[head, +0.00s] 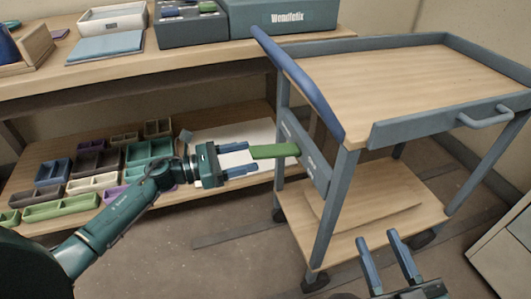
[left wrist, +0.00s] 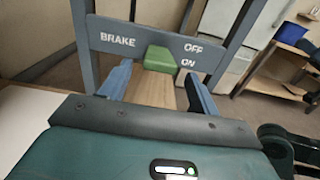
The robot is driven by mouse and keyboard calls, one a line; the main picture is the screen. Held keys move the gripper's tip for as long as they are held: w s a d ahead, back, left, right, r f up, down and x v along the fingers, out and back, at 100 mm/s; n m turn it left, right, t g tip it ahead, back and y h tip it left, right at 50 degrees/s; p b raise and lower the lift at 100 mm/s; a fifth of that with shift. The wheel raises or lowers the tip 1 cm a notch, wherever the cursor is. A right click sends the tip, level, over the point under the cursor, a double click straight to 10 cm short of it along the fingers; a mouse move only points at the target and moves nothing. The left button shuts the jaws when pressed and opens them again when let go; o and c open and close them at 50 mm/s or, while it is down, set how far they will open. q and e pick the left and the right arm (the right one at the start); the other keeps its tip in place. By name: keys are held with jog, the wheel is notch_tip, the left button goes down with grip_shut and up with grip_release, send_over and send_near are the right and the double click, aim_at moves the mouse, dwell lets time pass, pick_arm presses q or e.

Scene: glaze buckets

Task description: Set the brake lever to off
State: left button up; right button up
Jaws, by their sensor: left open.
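The green brake lever (head: 275,151) sticks out from a grey-blue panel (head: 304,158) on the cart's left end. In the left wrist view, the lever (left wrist: 160,58) sits between the word BRAKE and the words OFF, above, and ON, below. My right gripper (head: 377,236) is open and empty at the bottom right.
The cart (head: 410,80) has a blue handle bar (head: 300,85) above the panel and wheels below. A workbench (head: 130,85) stands behind, with several coloured trays (head: 95,160) and a white sheet (head: 235,140) on its lower shelf. Open floor lies in front.

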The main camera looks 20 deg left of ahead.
aim_at(280, 148)
pick_arm(q)
jog(key=x, duration=0.6)
jog(key=shift+w+b, duration=0.1)
jog(key=shift+b, duration=0.2)
jog(key=shift+c, duration=0.2)
grip_shut()
